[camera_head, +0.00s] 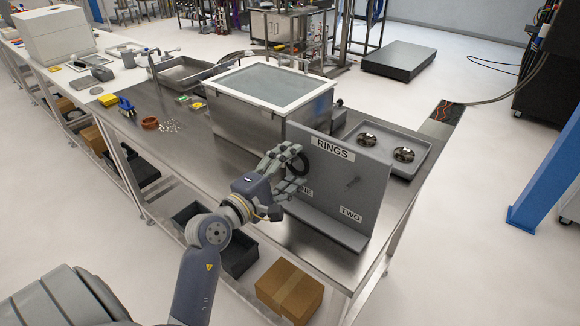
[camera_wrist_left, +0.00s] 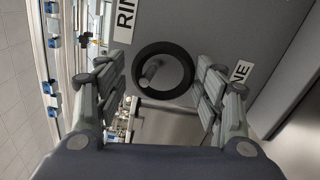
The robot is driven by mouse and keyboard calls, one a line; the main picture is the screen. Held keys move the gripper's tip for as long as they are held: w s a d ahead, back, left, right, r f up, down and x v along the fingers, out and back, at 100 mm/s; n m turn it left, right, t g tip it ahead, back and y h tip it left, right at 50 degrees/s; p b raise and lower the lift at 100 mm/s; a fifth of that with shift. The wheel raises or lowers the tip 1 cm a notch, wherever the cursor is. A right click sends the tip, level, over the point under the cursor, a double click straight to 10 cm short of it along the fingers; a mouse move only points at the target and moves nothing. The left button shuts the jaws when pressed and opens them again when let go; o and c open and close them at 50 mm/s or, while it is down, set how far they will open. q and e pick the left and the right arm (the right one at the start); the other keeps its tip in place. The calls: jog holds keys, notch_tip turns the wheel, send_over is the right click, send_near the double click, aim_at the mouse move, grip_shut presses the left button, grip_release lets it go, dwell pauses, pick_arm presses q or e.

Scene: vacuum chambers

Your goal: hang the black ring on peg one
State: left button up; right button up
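The black ring (camera_head: 297,163) is at the upright grey rings board (camera_head: 340,205), above the label ONE (camera_head: 306,191). In the left wrist view the ring (camera_wrist_left: 182,57) is around a short grey peg (camera_wrist_left: 150,70), which lies against the upper inside of the ring. Peg one is hidden in the head view. My left gripper (camera_head: 295,169) is at the board with its fingers apart on both sides of the ring. A gap shows at one finger; contact at the other is unclear. Peg two (camera_head: 353,182) is bare. My right gripper is not in view.
The board stands at the corner of a steel bench (camera_head: 175,150). A glass-topped chamber (camera_head: 268,88) is behind it. A grey tray (camera_head: 417,147) with two shiny round parts is at the right. A brown bowl (camera_head: 150,123) is farther left. A cardboard box (camera_head: 290,290) sits below.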

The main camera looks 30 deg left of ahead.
pick_arm(q)
jog(key=shift+o, duration=0.6)
jog(key=shift+s, duration=0.1)
jog(key=s+b, duration=0.3)
jog(key=s, duration=0.7)
jog(key=shift+a, duration=0.4)
jog(key=shift+w+r, duration=0.1)
